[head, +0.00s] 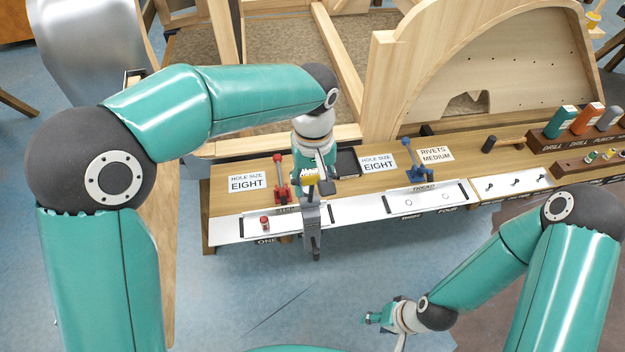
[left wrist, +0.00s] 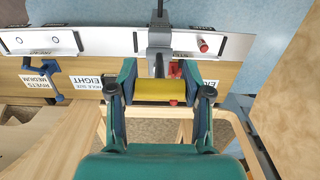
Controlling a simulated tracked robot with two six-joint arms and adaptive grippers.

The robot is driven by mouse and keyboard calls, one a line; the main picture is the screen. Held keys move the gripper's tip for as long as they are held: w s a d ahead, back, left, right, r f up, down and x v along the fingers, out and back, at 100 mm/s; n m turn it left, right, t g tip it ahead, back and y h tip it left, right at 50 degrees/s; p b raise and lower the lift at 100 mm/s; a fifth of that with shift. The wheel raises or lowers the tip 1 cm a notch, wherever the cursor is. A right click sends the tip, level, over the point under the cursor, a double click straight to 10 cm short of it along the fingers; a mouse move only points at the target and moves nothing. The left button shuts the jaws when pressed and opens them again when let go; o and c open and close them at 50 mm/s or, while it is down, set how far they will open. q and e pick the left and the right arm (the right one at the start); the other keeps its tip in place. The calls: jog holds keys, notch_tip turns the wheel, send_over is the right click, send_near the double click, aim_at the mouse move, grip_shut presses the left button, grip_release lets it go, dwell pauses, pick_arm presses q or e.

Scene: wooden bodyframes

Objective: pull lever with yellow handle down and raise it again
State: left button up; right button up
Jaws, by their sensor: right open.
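The lever (head: 311,215) is a grey metal press with a yellow handle (head: 310,179), standing at the left part of the wooden bench. In the left wrist view the yellow handle (left wrist: 160,90) lies crosswise and fills the gap between the fingers of my left gripper (left wrist: 158,80). The fingers appear to press on its two ends. In the head view my left gripper (head: 312,172) comes at the handle from behind and above, partly hiding it. My right gripper (head: 374,318) is open and empty, low over the floor in front of the bench, away from the lever.
A red lever (head: 281,185) stands close left of the grey one, and a blue lever (head: 413,165) stands further right. A small red part (head: 264,223) lies on the white plate. Bottles (head: 588,118) stand in a rack at the right. A wooden frame (head: 380,90) rises behind.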

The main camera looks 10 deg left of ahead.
pick_arm(q)
grip_shut()
